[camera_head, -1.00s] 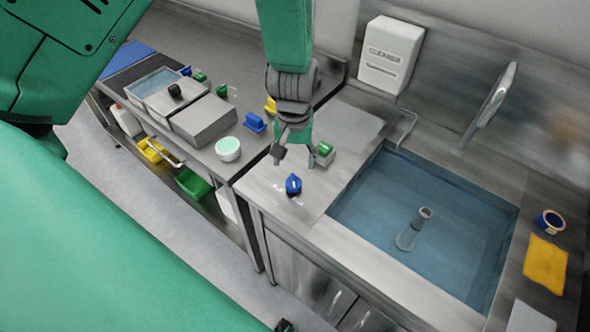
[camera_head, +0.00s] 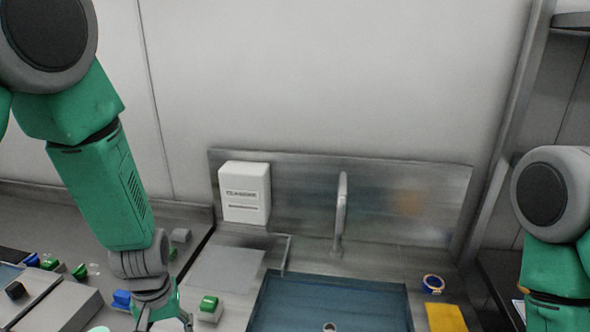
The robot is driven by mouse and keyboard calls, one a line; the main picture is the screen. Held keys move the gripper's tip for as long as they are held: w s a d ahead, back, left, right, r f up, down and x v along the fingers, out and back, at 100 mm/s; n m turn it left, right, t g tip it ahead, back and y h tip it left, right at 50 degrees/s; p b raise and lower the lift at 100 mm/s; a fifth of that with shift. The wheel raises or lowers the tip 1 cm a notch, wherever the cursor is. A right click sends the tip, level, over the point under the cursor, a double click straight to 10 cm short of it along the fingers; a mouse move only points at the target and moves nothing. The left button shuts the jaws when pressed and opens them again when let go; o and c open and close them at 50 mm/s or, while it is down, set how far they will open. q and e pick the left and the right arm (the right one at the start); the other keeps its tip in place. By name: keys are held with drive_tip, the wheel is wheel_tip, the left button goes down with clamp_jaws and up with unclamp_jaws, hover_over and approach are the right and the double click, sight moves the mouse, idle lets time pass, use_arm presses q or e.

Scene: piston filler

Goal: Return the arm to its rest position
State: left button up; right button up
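My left arm hangs down at the left, and its gripper (camera_head: 164,319) is at the bottom edge of the head view. Its fingers are spread apart with nothing seen between them; the tips lie at or near the frame's lower edge. It is above the counter, left of a green-topped block (camera_head: 208,308) and near a blue knob-like piece (camera_head: 121,299). Part of my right arm (camera_head: 550,230) shows at the right edge; its gripper is out of the picture.
A sink basin (camera_head: 300,290) with a faucet (camera_head: 340,210) is at the lower middle. A white dispenser (camera_head: 244,192) is on the backsplash. A blue tape roll (camera_head: 433,284) and yellow cloth (camera_head: 446,318) lie right of the sink. A shelf post stands at right.

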use_arm(q)
drive_tip(key=s+f+m, duration=0.2)
drive_tip(key=s+f, duration=0.3)
drive_tip(key=s, duration=0.3)
drive_tip(key=s+a+f+m, duration=0.1)
drive_tip(key=s+f, duration=0.3)
drive_tip(key=s, duration=0.4)
drive_tip(key=s+f+m, duration=0.2)
drive_tip(key=s+f, duration=0.3)
drive_tip(key=s, duration=0.4)
drive_tip(key=w+f+b, duration=0.3)
drive_tip(key=f+b, duration=0.9)
drive_tip(key=b, duration=0.1)
drive_tip(key=shift+w+d+m+t, duration=0.3)
drive_tip(key=shift+w, duration=0.05)
drive_tip(key=shift+w, duration=0.1)
